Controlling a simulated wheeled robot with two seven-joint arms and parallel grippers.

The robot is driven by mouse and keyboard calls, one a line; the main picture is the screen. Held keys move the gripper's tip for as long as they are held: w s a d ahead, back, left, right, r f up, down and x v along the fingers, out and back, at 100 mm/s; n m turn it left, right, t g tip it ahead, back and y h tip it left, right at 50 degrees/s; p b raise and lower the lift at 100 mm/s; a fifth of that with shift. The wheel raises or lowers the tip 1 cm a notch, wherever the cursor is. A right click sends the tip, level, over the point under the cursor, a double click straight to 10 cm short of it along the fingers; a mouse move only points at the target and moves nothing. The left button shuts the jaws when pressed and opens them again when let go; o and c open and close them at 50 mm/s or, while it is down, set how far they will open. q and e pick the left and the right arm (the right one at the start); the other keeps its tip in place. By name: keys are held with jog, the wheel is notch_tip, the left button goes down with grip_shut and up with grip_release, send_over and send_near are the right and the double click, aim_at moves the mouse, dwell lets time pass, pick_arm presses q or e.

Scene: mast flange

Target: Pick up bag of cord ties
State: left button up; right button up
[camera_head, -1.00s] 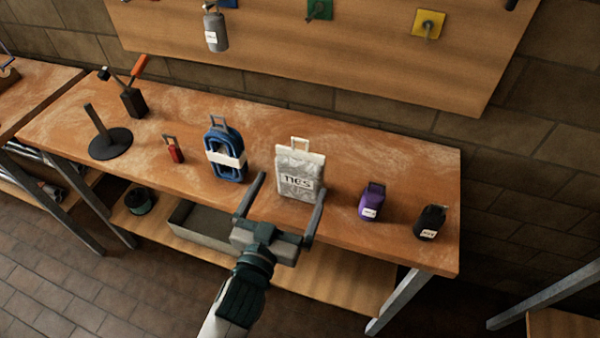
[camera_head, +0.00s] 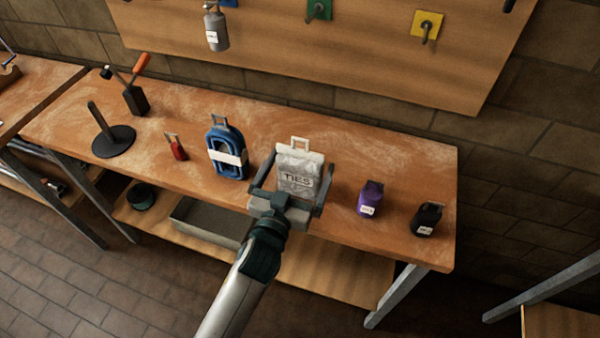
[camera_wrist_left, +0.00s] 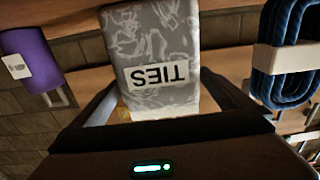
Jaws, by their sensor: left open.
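The bag of cord ties (camera_head: 299,168) is a silvery-grey pouch with a white top, a white loop handle and a label reading TIES. It stands upright on the wooden workbench. The bag also shows in the left wrist view (camera_wrist_left: 152,45), upside down and close up. My left gripper (camera_head: 295,182) is open, with one finger on each side of the bag's body. I cannot tell whether either finger touches it. The gripper's palm hides the bag's lower part in the head view. My right gripper is not in view.
A blue coiled item (camera_head: 227,152) stands left of the bag, and a small purple item (camera_head: 370,199) stands to its right. A black item (camera_head: 427,219) is further right. A red item (camera_head: 176,146) and a dark round stand (camera_head: 113,141) are on the left. A pegboard hangs behind.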

pick_arm(q)
jog(key=p+x, duration=0.1)
jog(key=x, duration=0.3)
jog(key=shift+w+d+f, duration=0.1)
jog(key=shift+w+f, duration=0.05)
jog(key=shift+f, duration=0.05)
jog(key=shift+c, duration=0.3)
jog(key=c, duration=0.9)
